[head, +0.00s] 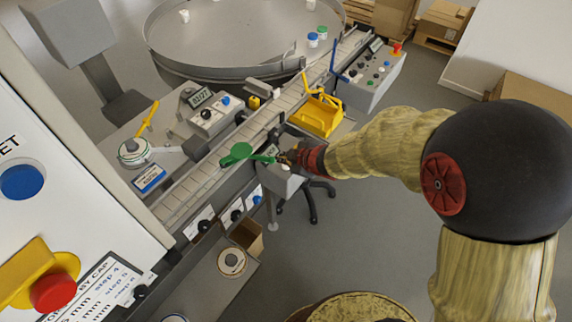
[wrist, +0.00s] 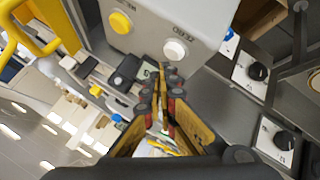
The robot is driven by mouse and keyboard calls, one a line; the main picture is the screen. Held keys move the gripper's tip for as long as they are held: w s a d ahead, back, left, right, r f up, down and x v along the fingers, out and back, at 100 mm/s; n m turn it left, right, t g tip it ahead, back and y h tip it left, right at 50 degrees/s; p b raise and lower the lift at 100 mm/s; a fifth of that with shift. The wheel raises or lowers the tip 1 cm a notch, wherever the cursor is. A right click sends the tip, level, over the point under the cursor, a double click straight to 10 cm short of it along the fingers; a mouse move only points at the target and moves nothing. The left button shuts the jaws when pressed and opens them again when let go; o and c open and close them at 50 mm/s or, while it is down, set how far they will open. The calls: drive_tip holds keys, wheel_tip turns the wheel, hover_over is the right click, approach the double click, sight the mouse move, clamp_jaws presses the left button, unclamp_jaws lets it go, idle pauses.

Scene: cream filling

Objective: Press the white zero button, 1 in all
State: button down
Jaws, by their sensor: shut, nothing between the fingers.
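The white zero button (wrist: 175,50) sits on the face of a grey box (wrist: 150,25) in the wrist view, beside the upside-down lettering "ZERO". A yellow button (wrist: 121,22) is on the same face. In the head view the grey box (head: 277,182) stands at the conveyor's near side, with a small white button (head: 285,168) on it. My gripper (wrist: 164,72) is shut and empty. Its fingertips appear just below the white button in the wrist view; whether they touch it I cannot tell. In the head view my gripper (head: 288,157) is right above the box, partly hidden by dark fingers.
A conveyor (head: 205,178) runs diagonally past the box. Black knobs (wrist: 258,71) on white plates lie right of the box in the wrist view. Open floor lies right of the conveyor.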

sight(285, 167)
drive_tip(key=shift+f, duration=0.1)
idle(0.3)
drive_tip(key=shift+f, duration=0.3)
drive_tip(key=shift+f+b, duration=0.6)
drive_tip(key=shift+b, duration=0.05)
idle(0.7)
drive_tip(key=shift+r, duration=0.2)
drive_tip(key=shift+r+p, duration=0.8)
drive_tip(key=shift+p, duration=0.25)
drive_tip(key=shift+r, duration=0.1)
wheel_tip(285, 167, up, 5)
drive_tip(key=p, duration=0.5)
idle(0.5)
